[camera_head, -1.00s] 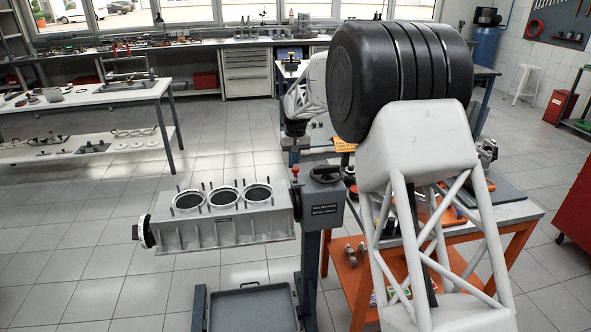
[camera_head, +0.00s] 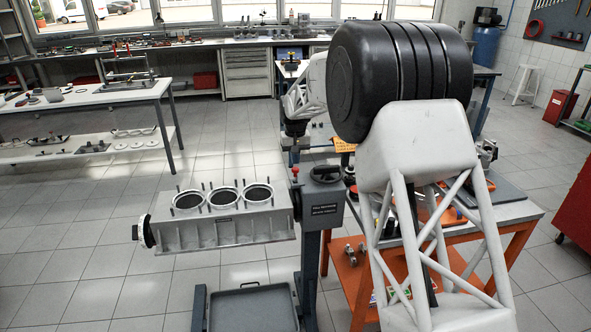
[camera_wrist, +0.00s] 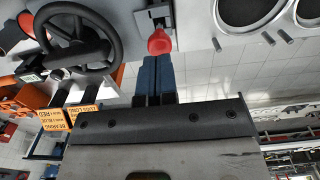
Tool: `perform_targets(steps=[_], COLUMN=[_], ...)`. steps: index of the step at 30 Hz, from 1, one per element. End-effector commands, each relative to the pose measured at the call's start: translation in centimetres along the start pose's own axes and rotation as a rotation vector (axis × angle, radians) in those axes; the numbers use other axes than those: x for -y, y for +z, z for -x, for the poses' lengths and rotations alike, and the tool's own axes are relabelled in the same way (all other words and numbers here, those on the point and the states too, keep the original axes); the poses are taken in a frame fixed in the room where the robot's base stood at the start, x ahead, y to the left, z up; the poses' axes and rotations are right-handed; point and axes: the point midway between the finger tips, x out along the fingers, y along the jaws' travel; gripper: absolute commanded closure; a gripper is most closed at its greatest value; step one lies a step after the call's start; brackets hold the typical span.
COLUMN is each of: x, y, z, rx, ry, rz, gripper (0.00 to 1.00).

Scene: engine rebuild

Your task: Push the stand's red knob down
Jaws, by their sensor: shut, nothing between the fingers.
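The red knob (camera_head: 295,171) sits on top of the dark grey engine stand (camera_head: 324,205), beside the engine block (camera_head: 225,233). In the wrist view the red knob (camera_wrist: 159,42) is right at the tips of my gripper (camera_wrist: 156,58). The two dark blue fingers are shut together and hold nothing. Whether the tips touch the knob or stop just short of it, I cannot tell. In the head view my arm's end is over the knob, and the fingers are too small to make out clearly.
A black handwheel (camera_wrist: 76,38) is on the stand close beside my fingers. The block's open bores (camera_wrist: 246,10) and upright studs lie on the other side. An orange workbench (camera_head: 520,232) with parts stands right of the stand. A tray (camera_head: 254,306) lies low at its base.

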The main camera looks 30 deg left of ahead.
Motion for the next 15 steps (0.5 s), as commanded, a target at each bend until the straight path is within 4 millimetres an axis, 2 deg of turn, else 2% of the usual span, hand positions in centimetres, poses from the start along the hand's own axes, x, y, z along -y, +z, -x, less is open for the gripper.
perform_targets(steps=[15], x=[0.0], y=[0.01], z=[-0.71], rx=[0.001], ry=[0.0], rz=[0.0], gripper=[1.0])
